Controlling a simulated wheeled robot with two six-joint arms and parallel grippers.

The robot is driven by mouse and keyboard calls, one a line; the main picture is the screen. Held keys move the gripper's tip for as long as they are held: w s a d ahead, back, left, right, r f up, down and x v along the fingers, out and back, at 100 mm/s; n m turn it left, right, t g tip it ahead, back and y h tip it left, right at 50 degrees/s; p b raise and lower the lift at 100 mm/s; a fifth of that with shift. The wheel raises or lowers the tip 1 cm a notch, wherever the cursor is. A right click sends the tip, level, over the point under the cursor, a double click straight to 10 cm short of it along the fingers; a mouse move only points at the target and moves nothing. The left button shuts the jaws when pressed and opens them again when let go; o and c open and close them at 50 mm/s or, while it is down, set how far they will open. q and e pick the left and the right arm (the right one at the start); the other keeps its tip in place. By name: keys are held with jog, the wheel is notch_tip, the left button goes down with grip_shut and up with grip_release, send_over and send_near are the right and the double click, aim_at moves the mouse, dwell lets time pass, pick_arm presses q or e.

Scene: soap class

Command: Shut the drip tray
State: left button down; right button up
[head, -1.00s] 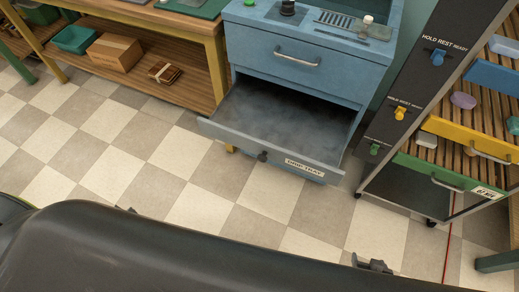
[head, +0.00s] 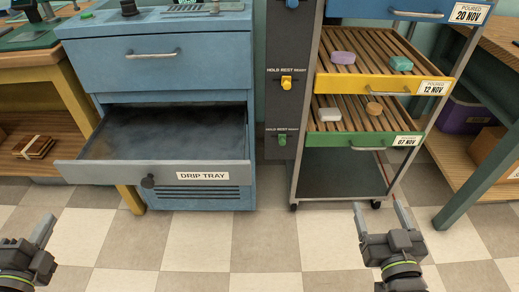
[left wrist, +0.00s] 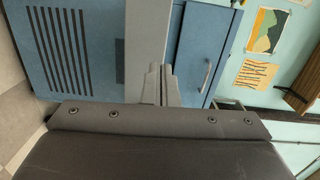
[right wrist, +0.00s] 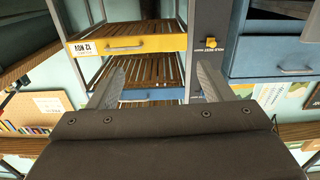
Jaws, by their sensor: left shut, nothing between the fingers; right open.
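The drip tray (head: 110,172) is a grey drawer pulled far out of the blue cabinet (head: 225,60), below a closed blue drawer. The tray looks empty. My left gripper (head: 46,232) is shut and empty, low at the left, in front of the tray and apart from it. The left wrist view shows its closed fingers (left wrist: 158,85) in front of the blue cabinet. My right gripper (head: 378,212) is open and empty, low in front of the rack. Its spread fingers also show in the right wrist view (right wrist: 158,88).
A wheeled rack (head: 297,165) with yellow (head: 368,86) and green (head: 350,141) trays of soaps stands right of the cabinet. A wooden bench (head: 85,100) is at the left, another (head: 465,160) at the far right. The checkered floor (head: 200,240) before the tray is clear.

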pick_arm(q)
jog(key=d+m+h, duration=0.1)
jog(key=d, duration=0.2)
jog(key=p, duration=0.5)
send_near(90, 164)
pick_arm(e)
jog(key=s+a+f+g+y, duration=0.3)
jog(key=s+f+g, duration=1.1)
jog(key=s+f, duration=0.25)
pick_arm(q)
jog(key=shift+w+d+f+p, duration=0.1)
jog(key=shift+w+f+p, duration=0.05)
jog(key=shift+w+p, duration=1.5)
jog(key=shift+w+d+f+p, duration=0.1)
jog(key=shift+w+p, duration=1.35)
jog(key=shift+w, duration=0.35)
pick_arm(e)
notch_tip(90, 164, down, 10)
jog(key=s+d+m+g+h, duration=0.1)
jog(key=s+d+g, duration=0.1)
jog(key=shift+d+r+g+h, duration=0.15)
jog(key=shift+d+g+h, duration=0.15)
jog(key=shift+d+g, duration=0.1)
